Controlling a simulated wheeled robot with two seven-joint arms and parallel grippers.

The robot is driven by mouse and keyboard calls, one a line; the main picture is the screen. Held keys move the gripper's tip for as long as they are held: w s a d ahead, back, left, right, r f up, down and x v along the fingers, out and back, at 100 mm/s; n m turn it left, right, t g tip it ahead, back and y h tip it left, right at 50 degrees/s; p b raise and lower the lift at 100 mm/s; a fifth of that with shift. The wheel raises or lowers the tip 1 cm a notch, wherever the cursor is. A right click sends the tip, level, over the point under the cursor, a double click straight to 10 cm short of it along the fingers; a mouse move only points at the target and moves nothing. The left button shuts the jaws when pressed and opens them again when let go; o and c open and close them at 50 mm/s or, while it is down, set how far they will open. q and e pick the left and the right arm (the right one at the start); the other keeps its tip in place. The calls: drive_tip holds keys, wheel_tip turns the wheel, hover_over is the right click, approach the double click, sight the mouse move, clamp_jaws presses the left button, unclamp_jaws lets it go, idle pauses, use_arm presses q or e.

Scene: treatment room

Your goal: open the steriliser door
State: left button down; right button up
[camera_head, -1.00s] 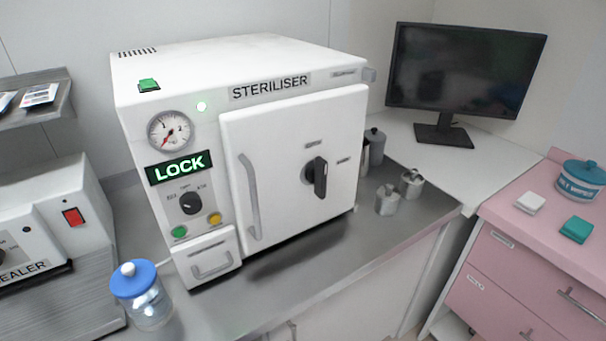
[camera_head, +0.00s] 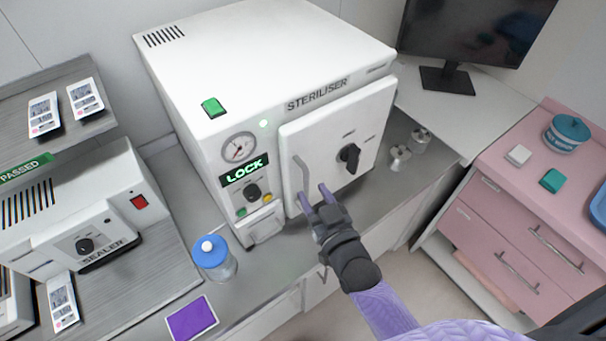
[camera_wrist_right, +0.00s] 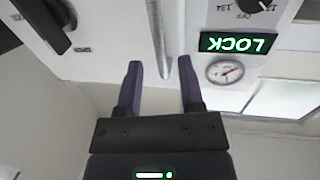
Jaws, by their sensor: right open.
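The white steriliser (camera_head: 235,75) stands on the counter with its door (camera_head: 338,120) shut. The door has a long vertical bar handle (camera_head: 301,176) on its left side and a black rotary knob (camera_head: 349,157) at its right. A green LOCK display (camera_head: 245,171) is lit beside the door; it also shows upside down in the right wrist view (camera_wrist_right: 238,43). My right gripper (camera_head: 314,193) is open in front of the lower part of the bar handle. In the right wrist view, the handle (camera_wrist_right: 158,40) reaches between the open fingers (camera_wrist_right: 162,85); contact cannot be told. My left gripper is not in view.
A blue-lidded jar (camera_head: 213,258) and a purple card (camera_head: 191,319) are on the counter to the left of my right arm. The sealer (camera_head: 85,215) stands further left. Metal canisters (camera_head: 400,158) stand right of the steriliser, before a pink cabinet (camera_head: 500,215).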

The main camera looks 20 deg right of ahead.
sight(307, 185)
drive_tip(key=shift+w+a, duration=0.2)
drive_tip(key=shift+w, duration=0.8)
drive_tip(key=shift+w+a, duration=0.15)
drive_tip(key=shift+w, duration=0.8)
drive_tip(key=shift+c, duration=0.3)
clamp_jaws()
